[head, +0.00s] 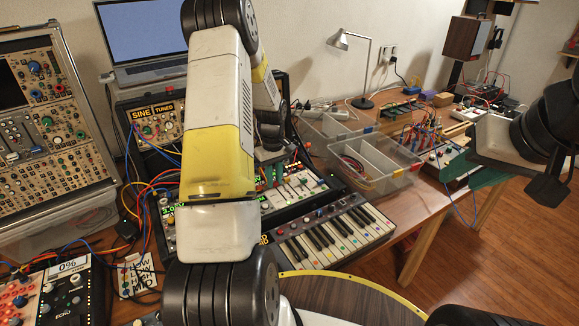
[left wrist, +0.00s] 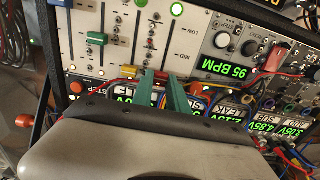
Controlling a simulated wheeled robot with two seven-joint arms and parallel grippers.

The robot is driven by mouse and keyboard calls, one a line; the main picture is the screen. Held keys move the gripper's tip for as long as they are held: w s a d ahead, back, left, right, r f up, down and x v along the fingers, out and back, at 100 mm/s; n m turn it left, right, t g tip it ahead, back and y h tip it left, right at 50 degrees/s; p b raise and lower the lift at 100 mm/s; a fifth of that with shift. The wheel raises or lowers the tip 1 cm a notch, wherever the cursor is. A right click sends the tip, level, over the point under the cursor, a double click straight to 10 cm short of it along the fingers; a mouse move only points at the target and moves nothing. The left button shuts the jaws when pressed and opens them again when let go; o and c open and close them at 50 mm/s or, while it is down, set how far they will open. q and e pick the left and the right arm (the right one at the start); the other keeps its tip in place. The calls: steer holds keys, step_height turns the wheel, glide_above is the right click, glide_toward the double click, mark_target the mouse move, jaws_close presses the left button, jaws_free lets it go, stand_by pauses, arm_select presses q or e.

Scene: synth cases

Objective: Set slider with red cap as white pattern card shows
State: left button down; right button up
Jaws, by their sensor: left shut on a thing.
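In the left wrist view, a light slider panel (left wrist: 112,22) carries several slots with coloured caps. A red cap (left wrist: 162,75) shows at the panel's lower edge, between the green fingertips of my left gripper (left wrist: 164,83), which is shut on it. A yellow cap sits just left of it. A green cap (left wrist: 177,9) and a blue cap (left wrist: 82,42) are higher up. A white card (head: 138,274) with dark handwritten marks stands at lower left. My right gripper (head: 488,171) is at the right edge; its opening is unclear.
A small keyboard (head: 335,234) lies in front of the synth. Patch cables (head: 160,195) hang left of my arm. Cables also cross below the slider panel. Clear plastic boxes (head: 375,160) stand to the right. Modules with lit displays (left wrist: 224,67) flank the panel.

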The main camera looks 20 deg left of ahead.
mark_target(285, 199)
arm_select(q)
steer(key=s+d, duration=0.5)
steer(key=shift+d, duration=0.3)
steer(key=c, duration=1.6)
jaws_free()
steer(key=shift+o, duration=0.2)
steer(key=shift+r, duration=0.1)
step_height(285, 199, up, 8)
steer(key=shift+f, duration=0.2)
